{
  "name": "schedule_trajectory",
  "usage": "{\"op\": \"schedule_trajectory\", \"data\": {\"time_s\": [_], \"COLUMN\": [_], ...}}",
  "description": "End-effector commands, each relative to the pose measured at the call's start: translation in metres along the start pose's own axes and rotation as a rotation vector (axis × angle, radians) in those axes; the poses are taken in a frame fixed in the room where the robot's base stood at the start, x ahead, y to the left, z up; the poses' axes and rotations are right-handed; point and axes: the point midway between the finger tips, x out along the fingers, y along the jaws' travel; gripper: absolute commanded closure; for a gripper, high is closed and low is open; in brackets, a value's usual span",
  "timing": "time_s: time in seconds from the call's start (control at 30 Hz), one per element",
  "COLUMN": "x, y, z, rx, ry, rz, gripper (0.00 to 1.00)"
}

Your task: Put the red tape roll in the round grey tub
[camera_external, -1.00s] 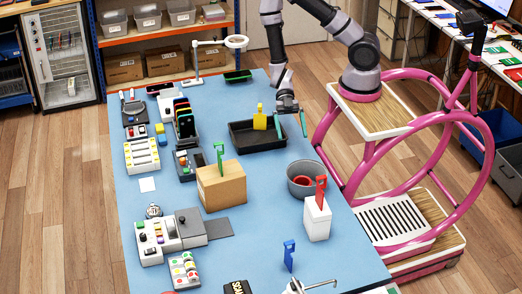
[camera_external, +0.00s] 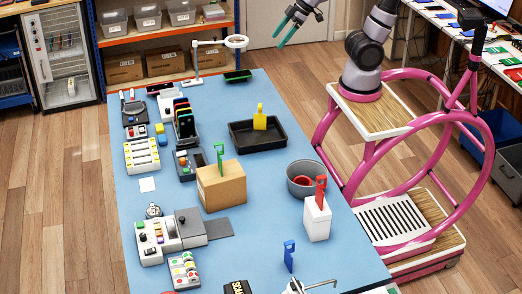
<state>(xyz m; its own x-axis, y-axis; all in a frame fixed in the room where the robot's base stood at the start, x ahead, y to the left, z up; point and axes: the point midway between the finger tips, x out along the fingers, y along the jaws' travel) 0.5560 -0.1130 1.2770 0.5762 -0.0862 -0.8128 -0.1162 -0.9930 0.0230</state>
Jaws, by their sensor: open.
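The round grey tub (camera_external: 303,169) stands on the blue table near its right edge. The red tape roll (camera_external: 302,181) shows inside the tub, low down; the tub's near wall and the white box in front hide part of it. My gripper (camera_external: 278,37) is open and empty. It is raised past the far end of the table, well away from the tub, with its green-tipped fingers apart.
A white box with a red tag (camera_external: 317,218) stands right in front of the tub. A black tray with a yellow tag (camera_external: 259,147) lies behind it. A cardboard box with a green tag (camera_external: 221,190) is to the left.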

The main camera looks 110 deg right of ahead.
Motion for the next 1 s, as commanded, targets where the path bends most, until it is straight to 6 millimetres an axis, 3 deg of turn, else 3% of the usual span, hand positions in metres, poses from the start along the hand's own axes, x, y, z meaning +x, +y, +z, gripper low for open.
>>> {"op": "schedule_trajectory", "data": {"time_s": [0.03, 0.1, 0.3, 1.0], "x": [-0.024, -0.048, -0.091, -0.097], "y": [-0.007, -0.018, -0.04, -0.044], "z": [0.007, 0.019, 0.042, 0.046], "rx": [0.072, 0.166, 0.309, 0.331], "ry": [0.006, -0.009, -0.05, -0.06], "rz": [-0.037, -0.096, -0.227, -0.25], "gripper": [0.0, 0.0, 0.0, 0.0]}}
